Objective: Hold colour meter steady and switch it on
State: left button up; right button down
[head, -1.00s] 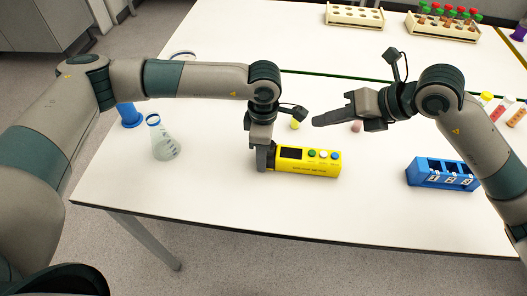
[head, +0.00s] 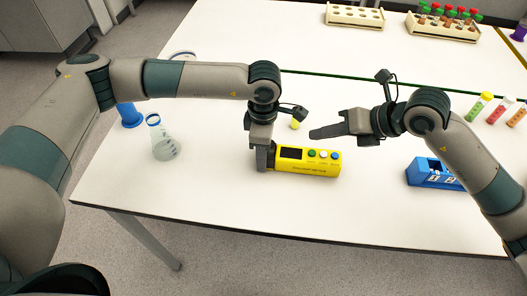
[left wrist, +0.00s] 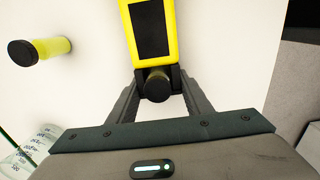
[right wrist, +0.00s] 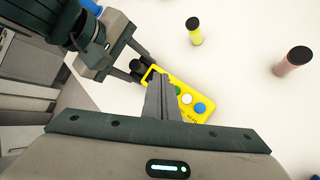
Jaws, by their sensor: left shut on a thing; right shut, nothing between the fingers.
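The yellow colour meter (head: 308,168) lies on the white table with a dark screen and green, white and blue buttons on top. My left gripper (head: 264,165) is shut on the meter's left end, and the left wrist view shows its fingers around the dark end piece (left wrist: 156,84). My right gripper (head: 318,133) is shut and empty, behind and above the meter's button end. In the right wrist view its closed fingers (right wrist: 161,85) hide part of the meter, while the white and blue buttons (right wrist: 199,107) show beside them.
A yellow-liquid vial (right wrist: 195,32) and a pink one (right wrist: 292,61) stand behind the meter. A blue numbered rack (head: 425,174) is at right, partly behind my right arm. A flask (head: 162,140) stands at left. The table in front of the meter is clear.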

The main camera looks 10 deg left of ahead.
send_over(316, 157)
jog(key=shift+w+f, duration=0.1)
jog(key=shift+f, duration=1.95)
jog(key=shift+f, duration=0.2)
dwell(0.4)
jog(key=shift+f, duration=0.2)
dwell(0.5)
jog(key=shift+r, duration=0.45)
dwell(0.4)
jog(key=shift+r, duration=3)
